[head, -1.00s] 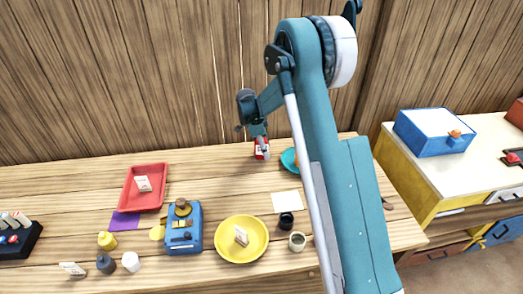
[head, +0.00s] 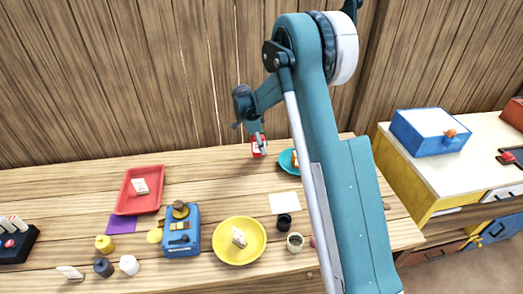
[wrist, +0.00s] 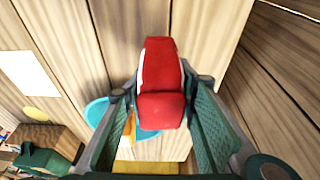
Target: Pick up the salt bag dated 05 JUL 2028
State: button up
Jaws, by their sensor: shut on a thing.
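A red and white bag (head: 259,147) is at the back of the table, gripped by my gripper (head: 261,139). In the wrist view the same bag (wrist: 160,85) shows as a red shape with a white edge, between the two fingers of my gripper (wrist: 160,100). It appears held just above the table. No date can be read on it. Small pale printed packets lie elsewhere: one (head: 140,186) on the red tray (head: 128,205), one (head: 239,238) in the yellow bowl (head: 222,254), and one (head: 70,272) at the front left.
A teal dish (head: 286,160) with an orange thing is just right of the bag. A blue scale-like device (head: 181,241), a white card (head: 285,202), dark and pale cups and small weights stand nearer the front. A plank wall rises close behind. The back-left table is clear.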

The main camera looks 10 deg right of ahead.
aim_at(263, 137)
notch_tip(263, 137, up, 7)
jog(key=shift+r+p, duration=0.2)
jog(key=shift+p, duration=0.15)
dwell(0.7)
